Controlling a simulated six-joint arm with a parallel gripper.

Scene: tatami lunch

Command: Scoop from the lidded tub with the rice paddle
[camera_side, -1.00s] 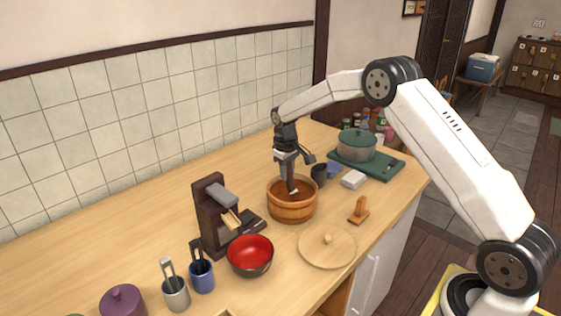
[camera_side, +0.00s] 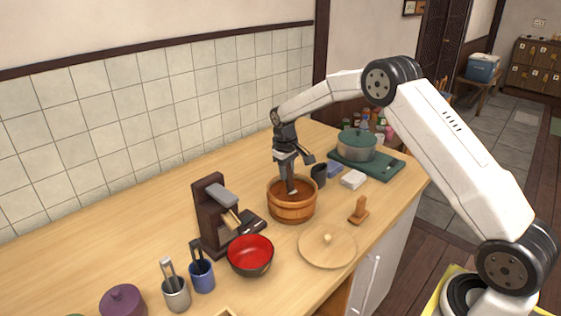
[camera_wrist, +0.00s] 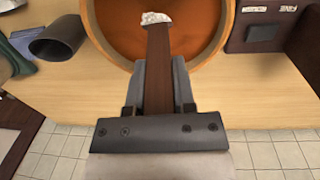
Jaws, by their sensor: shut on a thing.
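My gripper (camera_wrist: 159,75) is shut on the brown rice paddle (camera_wrist: 158,65), which points down into the open wooden tub (camera_side: 292,210). In the wrist view the tub's rim (camera_wrist: 89,20) curves around the paddle's end. A small whitish clump shows at the paddle's tip; I cannot tell how much it holds. The tub's inside looks orange-brown, with its far part out of the wrist view. The round wooden lid (camera_side: 327,248) lies flat on the counter, apart from the tub, at its lower right.
A dark cup (camera_side: 319,174) stands close to the tub's right. A red bowl (camera_side: 250,254) and a dark dispenser-like stand (camera_side: 210,215) are at its lower left. A wooden stand (camera_side: 359,211) and a green pot (camera_side: 356,146) are to the right. The counter behind is clear.

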